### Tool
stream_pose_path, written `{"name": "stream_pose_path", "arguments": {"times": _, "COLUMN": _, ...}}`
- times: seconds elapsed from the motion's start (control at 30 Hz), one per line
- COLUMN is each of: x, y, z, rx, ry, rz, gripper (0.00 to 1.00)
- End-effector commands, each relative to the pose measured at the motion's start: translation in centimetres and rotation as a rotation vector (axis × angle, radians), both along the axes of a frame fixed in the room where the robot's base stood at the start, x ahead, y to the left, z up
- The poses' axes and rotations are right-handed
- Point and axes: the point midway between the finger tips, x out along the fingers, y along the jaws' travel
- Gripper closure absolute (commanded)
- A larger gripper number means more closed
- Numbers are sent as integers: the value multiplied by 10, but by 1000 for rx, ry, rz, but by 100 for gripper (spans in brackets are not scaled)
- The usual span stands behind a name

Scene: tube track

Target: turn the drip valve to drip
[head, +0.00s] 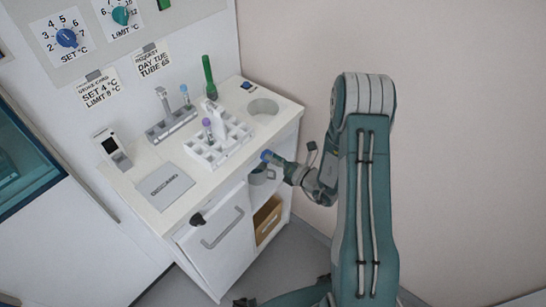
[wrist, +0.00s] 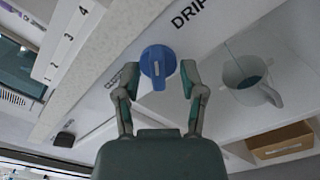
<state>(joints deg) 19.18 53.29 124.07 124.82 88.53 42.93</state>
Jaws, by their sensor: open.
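The blue drip valve knob (wrist: 158,62) is on the white cabinet front, with the word DRIP (wrist: 190,13) printed up and to its right in the wrist view. A pale mark on the knob's raised bar points down in that view, away from the word. My gripper (wrist: 158,72) is open, with one finger on each side of the knob and narrow gaps; I cannot tell whether either finger touches. In the head view, the knob (head: 266,156) shows at the cabinet's front edge just beyond my gripper (head: 280,163).
A grey mug (wrist: 250,80) stands in the open bay right of the knob, with a thin line above it; it also shows in the head view (head: 260,176). A cardboard box (head: 267,219) sits below. A tube rack (head: 218,142) stands on top.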

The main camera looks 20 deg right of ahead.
Motion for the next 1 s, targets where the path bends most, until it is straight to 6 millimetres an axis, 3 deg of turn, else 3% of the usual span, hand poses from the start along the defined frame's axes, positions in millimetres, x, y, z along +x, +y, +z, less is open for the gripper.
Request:
{"name": "stream_pose_path", "arguments": {"times": 0.5, "x": -76, "y": -58, "z": -1, "rx": 1, "ry": 3, "rz": -7, "gripper": 47}}
{"name": "stream_pose_path", "arguments": {"times": 0.7, "x": -90, "y": -68, "z": -2, "rx": 1, "ry": 2, "rz": -3, "gripper": 47}}
{"name": "stream_pose_path", "arguments": {"times": 1.0, "x": -92, "y": -69, "z": -2, "rx": 0, "ry": 2, "rz": -2, "gripper": 47}}
